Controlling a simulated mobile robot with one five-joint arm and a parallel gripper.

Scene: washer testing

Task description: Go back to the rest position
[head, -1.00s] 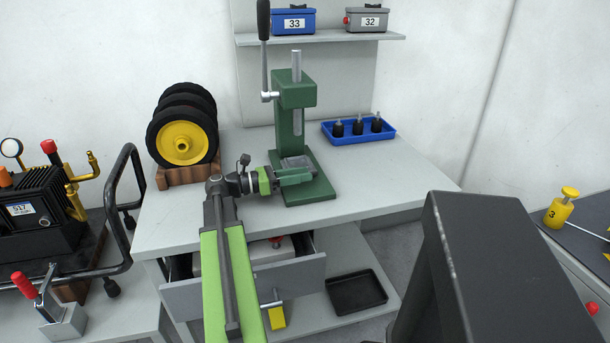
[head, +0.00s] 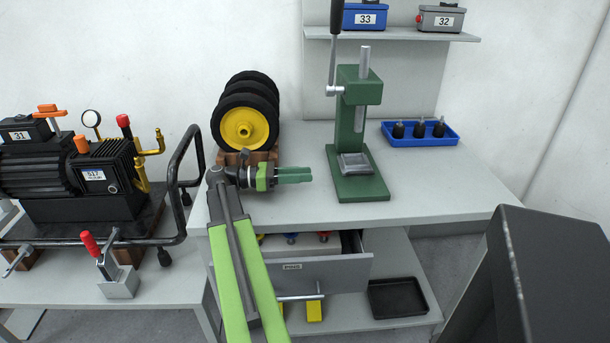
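My gripper (head: 293,175) is at the end of my green arm, above the grey workbench (head: 440,184) and pointing right. Its green fingers lie close together, and I see nothing held; whether they are fully shut is too small to tell. The green press (head: 352,125) stands upright to the right of my gripper, with a clear gap between the fingertips and its base. A grey block (head: 355,165) sits on the press base.
Wheels with a yellow hub (head: 245,129) stand behind my gripper. A drawer (head: 300,277) below is partly open. A blue tray (head: 420,139) lies at the right. A black pump (head: 100,180) with a bent handle rail (head: 183,150) stands at the left. A black tray (head: 398,297) sits below.

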